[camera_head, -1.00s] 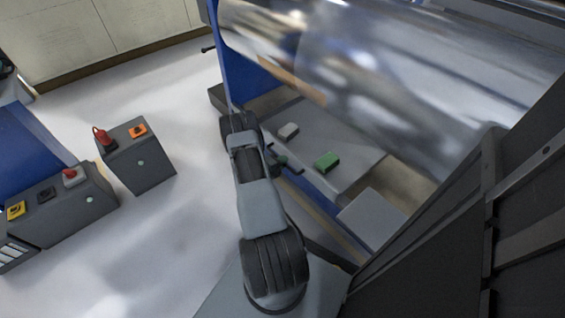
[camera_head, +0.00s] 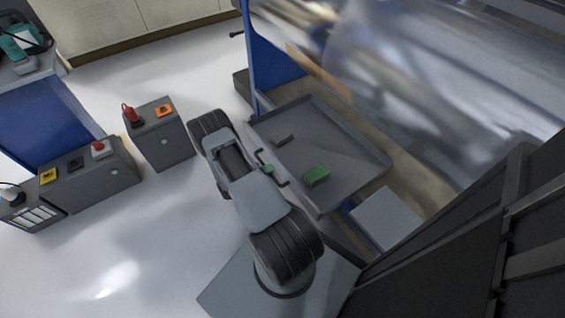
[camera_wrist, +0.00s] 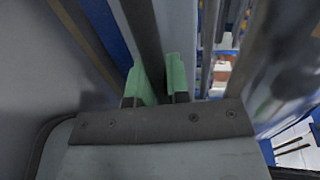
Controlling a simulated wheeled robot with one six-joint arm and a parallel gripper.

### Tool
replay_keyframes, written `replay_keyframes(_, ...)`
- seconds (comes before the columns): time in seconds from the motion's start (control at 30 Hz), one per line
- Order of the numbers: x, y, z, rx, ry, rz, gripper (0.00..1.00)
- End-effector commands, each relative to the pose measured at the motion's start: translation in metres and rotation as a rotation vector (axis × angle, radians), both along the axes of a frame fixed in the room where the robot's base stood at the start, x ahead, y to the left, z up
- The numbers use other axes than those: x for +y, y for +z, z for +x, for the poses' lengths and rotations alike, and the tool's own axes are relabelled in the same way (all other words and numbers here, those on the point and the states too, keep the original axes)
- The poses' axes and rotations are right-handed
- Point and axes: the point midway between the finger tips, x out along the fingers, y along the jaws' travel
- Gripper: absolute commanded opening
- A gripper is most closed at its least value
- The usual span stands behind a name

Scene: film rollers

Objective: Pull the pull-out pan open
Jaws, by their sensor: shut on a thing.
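The pull-out pan (camera_head: 350,149) is a shallow grey tray with raised walls. It sticks out to the lower left from under the large shiny film roller (camera_head: 410,75). A dark bar handle (camera_head: 285,181) runs along its near left side. My gripper (camera_head: 267,170), with green fingertips, is at this handle. In the wrist view my gripper (camera_wrist: 160,78) is shut on the dark handle bar (camera_wrist: 143,35), which passes between the green pads. A green block (camera_head: 316,175) and a small grey block (camera_head: 285,138) lie in the pan.
A blue machine frame (camera_head: 268,72) stands behind the pan. A pale box (camera_head: 387,218) lies at its lower right. Grey control boxes (camera_head: 158,135) with buttons stand at the left. Floor (camera_head: 130,235) left of my arm is clear.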

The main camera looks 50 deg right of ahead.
Motion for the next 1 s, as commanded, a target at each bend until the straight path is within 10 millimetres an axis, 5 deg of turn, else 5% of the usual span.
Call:
replay_keyframes(0.4,0.056,0.000,0.019,0.000,0.001,0.000,0.00)
replay_keyframes(0.93,0.063,0.000,0.021,0.000,-0.002,0.000,0.00)
replay_keyframes(0.97,0.063,0.000,0.021,0.000,-0.002,0.000,0.18)
replay_keyframes(1.0,0.063,0.000,0.021,0.000,-0.002,0.000,0.21)
